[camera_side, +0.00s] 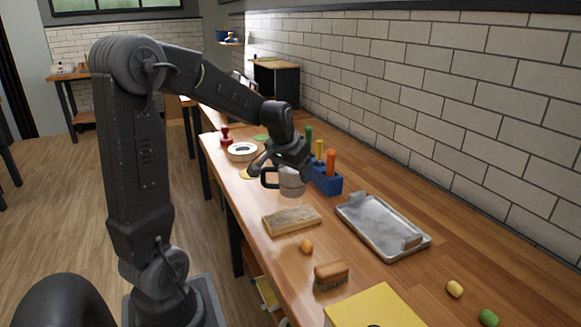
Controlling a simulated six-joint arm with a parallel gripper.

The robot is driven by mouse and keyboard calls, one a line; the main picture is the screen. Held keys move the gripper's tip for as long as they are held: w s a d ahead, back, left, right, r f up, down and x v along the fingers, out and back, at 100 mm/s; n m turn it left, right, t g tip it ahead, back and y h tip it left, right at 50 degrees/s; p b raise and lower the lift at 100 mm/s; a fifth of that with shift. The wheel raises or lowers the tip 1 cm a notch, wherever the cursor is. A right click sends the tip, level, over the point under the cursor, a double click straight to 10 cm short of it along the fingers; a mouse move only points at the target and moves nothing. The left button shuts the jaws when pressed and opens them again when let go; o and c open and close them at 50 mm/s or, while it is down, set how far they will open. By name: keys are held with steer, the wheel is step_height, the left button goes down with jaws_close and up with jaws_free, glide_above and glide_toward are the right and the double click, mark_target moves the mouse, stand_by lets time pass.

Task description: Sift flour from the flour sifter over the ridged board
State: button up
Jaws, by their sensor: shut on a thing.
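The flour sifter (291,183) is a pale cup with a dark handle on its left side. My gripper (277,166) is shut on it and holds it upright in the air, behind the ridged board in the picture. The exact contact between fingers and sifter is too small to make out. The ridged board (291,220) is a light wooden rectangle lying flat on the wooden table, with a greyish top. A faint pale haze shows just under the sifter, but I cannot tell whether it is flour.
A blue holder (327,184) with coloured-handled tools stands close right of the sifter. A metal tray (383,229) lies right of the board. An orange egg-like object (306,246), a brush (331,275) and a yellow sheet (375,308) lie nearer. A white bowl (242,151) stands behind.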

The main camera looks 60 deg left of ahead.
steer(key=shift+d, duration=0.6)
steer(key=shift+a, duration=0.1)
steer(key=shift+a, duration=1.55)
steer(key=shift+d, duration=1.65)
steer(key=shift+a, duration=0.1)
steer(key=shift+a, duration=1.55)
